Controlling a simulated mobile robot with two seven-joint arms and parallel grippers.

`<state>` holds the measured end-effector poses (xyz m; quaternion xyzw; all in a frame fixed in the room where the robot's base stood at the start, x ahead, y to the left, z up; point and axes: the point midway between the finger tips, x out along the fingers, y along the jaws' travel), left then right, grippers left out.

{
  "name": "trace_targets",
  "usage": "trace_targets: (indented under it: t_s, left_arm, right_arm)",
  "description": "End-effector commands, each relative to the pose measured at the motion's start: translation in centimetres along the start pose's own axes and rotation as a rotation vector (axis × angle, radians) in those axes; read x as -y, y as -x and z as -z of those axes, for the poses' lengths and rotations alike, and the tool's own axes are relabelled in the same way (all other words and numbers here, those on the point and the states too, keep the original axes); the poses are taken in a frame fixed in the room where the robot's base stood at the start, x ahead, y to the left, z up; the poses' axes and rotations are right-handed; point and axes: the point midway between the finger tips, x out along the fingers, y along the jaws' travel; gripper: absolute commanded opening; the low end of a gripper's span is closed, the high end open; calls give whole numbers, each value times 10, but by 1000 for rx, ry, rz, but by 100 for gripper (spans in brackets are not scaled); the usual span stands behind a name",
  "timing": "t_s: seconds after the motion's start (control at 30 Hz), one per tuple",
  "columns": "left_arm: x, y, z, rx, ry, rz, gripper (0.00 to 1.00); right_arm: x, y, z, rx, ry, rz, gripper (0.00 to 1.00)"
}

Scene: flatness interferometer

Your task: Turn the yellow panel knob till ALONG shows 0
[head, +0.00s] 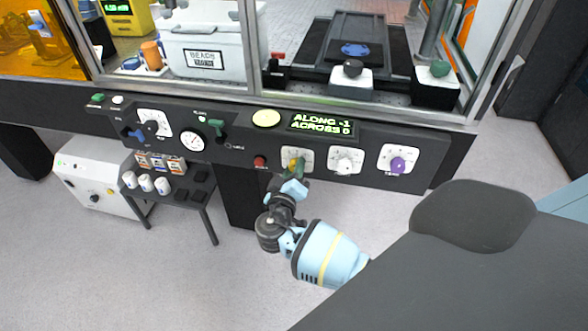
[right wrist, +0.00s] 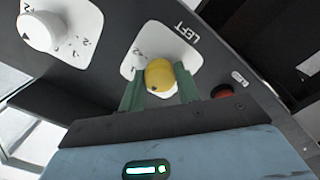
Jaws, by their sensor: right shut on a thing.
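The yellow panel knob (right wrist: 160,76) sits on a white plate marked LEFT in the right wrist view. In the head view the knob (head: 292,163) is mostly hidden by my gripper. My right gripper (right wrist: 158,88) has its green fingers on either side of the knob, shut on it. It also shows in the head view (head: 297,168). The green-lit display (head: 320,125) reads ALONG -1 and ACROSS 0. My left gripper is not in view.
To the right on the panel are a white knob (head: 344,165) and a purple knob (head: 397,164). A red button (head: 260,162) is close on the left. Behind the window frame stands a white BEADS box (head: 203,55). A small dark table (head: 175,185) stands below the panel.

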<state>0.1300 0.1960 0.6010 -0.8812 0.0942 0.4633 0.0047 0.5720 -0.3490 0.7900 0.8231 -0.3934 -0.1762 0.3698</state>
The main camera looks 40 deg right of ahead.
Motion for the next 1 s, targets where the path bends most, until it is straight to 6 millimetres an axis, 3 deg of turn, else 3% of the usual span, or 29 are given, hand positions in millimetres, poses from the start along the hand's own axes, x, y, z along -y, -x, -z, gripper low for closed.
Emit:
trace_targets:
  t_s: [0.7, 1.0]
  left_arm:
    - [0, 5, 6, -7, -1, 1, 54]
    - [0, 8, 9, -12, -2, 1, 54]
  right_arm:
    - [0, 0, 1, -11, 544, -13, 9]
    - [0, 0, 0, -13, 685, -15, 9]
